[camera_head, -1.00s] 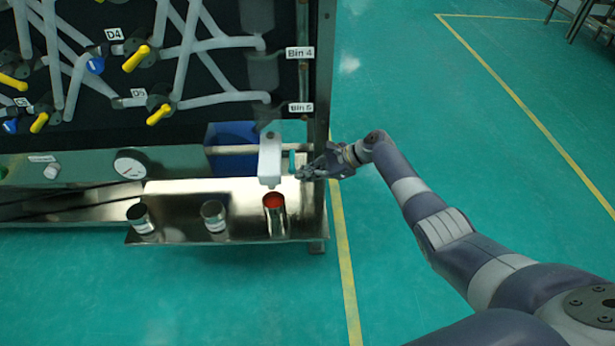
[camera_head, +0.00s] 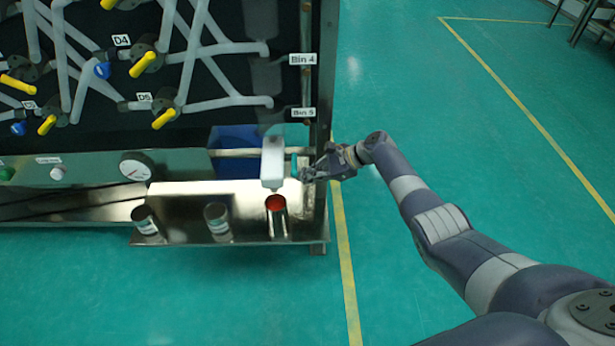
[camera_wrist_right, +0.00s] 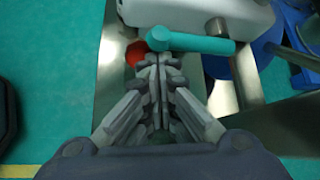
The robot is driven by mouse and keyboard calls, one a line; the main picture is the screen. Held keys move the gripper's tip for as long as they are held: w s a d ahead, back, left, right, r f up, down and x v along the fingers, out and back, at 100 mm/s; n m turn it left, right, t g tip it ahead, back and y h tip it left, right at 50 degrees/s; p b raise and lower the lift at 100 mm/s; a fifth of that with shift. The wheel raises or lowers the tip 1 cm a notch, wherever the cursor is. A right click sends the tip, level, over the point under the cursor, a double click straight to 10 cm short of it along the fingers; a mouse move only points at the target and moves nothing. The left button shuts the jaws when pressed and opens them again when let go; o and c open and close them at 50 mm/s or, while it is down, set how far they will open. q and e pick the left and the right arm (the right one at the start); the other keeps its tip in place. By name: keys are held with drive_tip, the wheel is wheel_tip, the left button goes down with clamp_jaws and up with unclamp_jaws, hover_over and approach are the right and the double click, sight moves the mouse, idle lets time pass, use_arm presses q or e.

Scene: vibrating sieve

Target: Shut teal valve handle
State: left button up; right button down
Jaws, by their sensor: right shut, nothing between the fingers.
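The teal valve handle (camera_wrist_right: 195,42) lies across the top of the right wrist view, a bar with a rounded end at its left. It is beside the white valve body (camera_wrist_right: 190,12), which hangs over a metal cup (camera_head: 278,220) with red contents in the head view. My right gripper (camera_head: 306,174) is just right of the valve body (camera_head: 272,163). In the wrist view its fingers (camera_wrist_right: 160,60) are shut and empty, with tips close to the handle's left part; contact is unclear. My left gripper is out of view.
Two more metal cups (camera_head: 147,221) (camera_head: 217,220) stand on the steel shelf (camera_head: 180,190). A blue bin (camera_head: 233,140) is behind the valve. The rig's post (camera_head: 319,120) rises near my right gripper. Open green floor (camera_head: 430,130) lies to the right.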

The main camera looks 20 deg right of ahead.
drive_tip(key=v, duration=1.2)
drive_tip(key=shift+f, duration=0.1)
